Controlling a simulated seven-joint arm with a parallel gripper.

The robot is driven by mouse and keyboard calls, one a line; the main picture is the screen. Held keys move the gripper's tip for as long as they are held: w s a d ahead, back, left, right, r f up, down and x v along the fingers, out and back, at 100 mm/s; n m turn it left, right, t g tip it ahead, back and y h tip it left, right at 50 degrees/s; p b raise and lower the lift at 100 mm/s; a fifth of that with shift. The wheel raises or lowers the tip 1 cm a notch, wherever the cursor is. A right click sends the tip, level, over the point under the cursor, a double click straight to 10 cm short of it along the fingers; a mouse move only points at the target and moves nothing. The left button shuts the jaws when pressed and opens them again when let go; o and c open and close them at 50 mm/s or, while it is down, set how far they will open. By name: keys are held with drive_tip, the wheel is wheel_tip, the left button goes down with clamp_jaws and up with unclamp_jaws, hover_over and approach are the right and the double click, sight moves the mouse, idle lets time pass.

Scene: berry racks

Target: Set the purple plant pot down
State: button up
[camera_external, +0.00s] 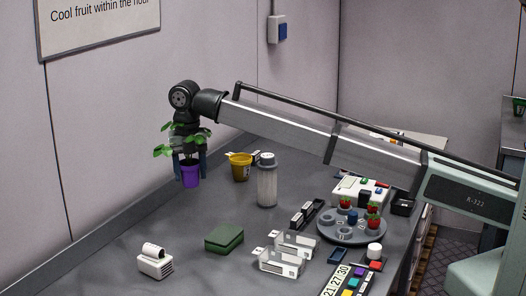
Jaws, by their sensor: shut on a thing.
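The purple plant pot (190,174) holds a green leafy plant (166,151) and hangs below my wrist at the left of the external view. My gripper (190,160) points down and is shut on the pot. Its fingers show on both sides of the plant, and leaves partly hide them. The pot looks upright. It appears to be above the grey table (150,222), but its exact height over the surface is hard to tell from this one view.
A yellow pot (240,169) and a grey cylinder (267,182) stand right of the purple pot. A green box (224,238), a white device (155,264), clear racks (280,262) and a round tray (338,233) lie nearer. The table's left middle is clear.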

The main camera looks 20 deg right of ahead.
drive_tip(key=s+a+n, duration=0.1)
drive_tip(key=s+a, duration=0.5)
drive_tip(key=a, duration=0.5)
drive_tip(key=shift+s+d+f, duration=0.1)
drive_tip(key=shift+f, duration=4.6)
drive_tip(key=shift+f, duration=0.1)
drive_tip(key=o, duration=1.1)
wheel_tip(320, 180, up, 12)
